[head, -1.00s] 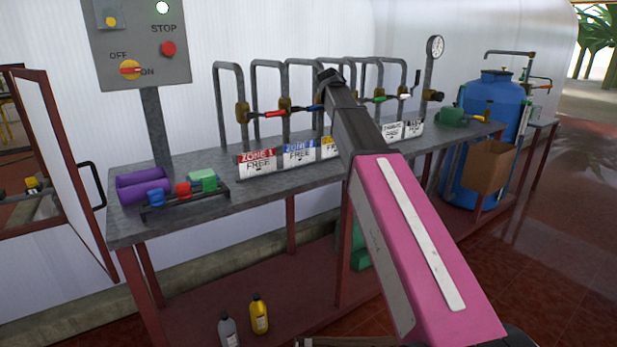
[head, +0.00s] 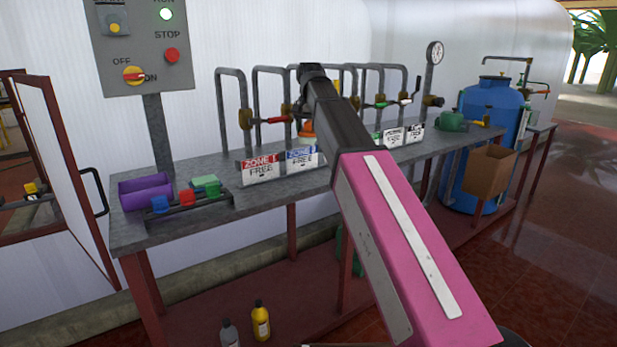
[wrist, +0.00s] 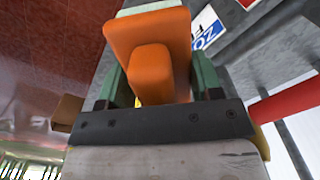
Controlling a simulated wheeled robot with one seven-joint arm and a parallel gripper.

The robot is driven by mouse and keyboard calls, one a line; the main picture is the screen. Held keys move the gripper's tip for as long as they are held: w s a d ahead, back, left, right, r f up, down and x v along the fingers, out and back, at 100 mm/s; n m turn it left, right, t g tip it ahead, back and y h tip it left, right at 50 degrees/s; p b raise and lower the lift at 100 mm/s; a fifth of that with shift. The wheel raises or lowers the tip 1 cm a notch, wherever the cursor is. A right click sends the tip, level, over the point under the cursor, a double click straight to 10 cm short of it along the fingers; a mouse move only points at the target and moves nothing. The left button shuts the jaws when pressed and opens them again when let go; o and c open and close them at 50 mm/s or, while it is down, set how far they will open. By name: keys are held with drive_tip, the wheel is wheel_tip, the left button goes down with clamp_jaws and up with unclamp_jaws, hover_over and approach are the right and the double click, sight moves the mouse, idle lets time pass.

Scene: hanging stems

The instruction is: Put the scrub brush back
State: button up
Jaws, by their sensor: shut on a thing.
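The orange scrub brush (wrist: 150,50), a block with a raised grip, fills the upper middle of the wrist view. My gripper (wrist: 160,70) is shut on it, with a greenish finger on each side. In the head view a small orange part of the brush (head: 307,129) shows just left of my dark forearm, above the bench. My arm hides the gripper there. No marked place for the brush can be made out for certain.
The grey bench (head: 215,222) carries a purple tray (head: 146,192), a rail with coloured blocks (head: 187,200), zone signs (head: 263,170) and upright pipes with valves (head: 244,110). A cardboard box (head: 488,172) hangs at the right. A green watering can (head: 452,121) stands at the bench's right end.

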sight(310, 181)
wheel_tip(310, 181, down, 15)
drive_tip(key=shift+f, duration=0.1)
drive_tip(key=o, duration=0.8)
drive_tip(key=shift+o, duration=0.2)
wheel_tip(310, 181, up, 12)
drive_tip(key=shift+r, duration=0.1)
idle(0.4)
